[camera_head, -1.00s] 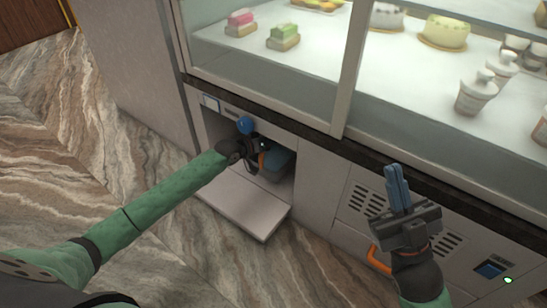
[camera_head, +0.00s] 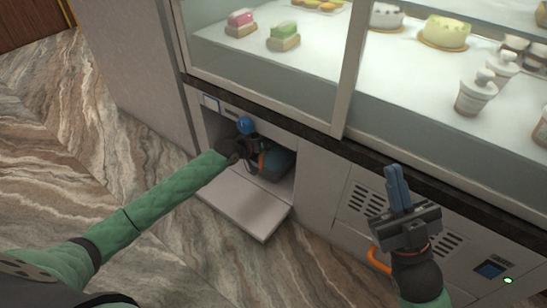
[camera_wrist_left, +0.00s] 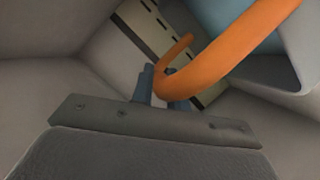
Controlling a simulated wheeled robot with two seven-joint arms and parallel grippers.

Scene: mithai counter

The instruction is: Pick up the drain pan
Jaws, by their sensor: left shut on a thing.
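The drain pan (camera_head: 279,165) is blue-grey with an orange handle and sits inside the open low compartment, partly hidden by my left gripper. My left gripper (camera_head: 258,153) reaches into the compartment. In the left wrist view its fingers (camera_wrist_left: 163,86) are closed around the lower end of the curved orange handle (camera_wrist_left: 225,50). The pan's blue body (camera_wrist_left: 213,12) shows at the top of that view. My right gripper (camera_head: 398,188) is in front of the counter with its blue fingers together and nothing between them.
A flap (camera_head: 243,204) hangs open below the compartment. A blue knob (camera_head: 245,125) is at the opening's top edge. The glass case (camera_head: 430,100) with sweets is above. Marble floor lies open at left.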

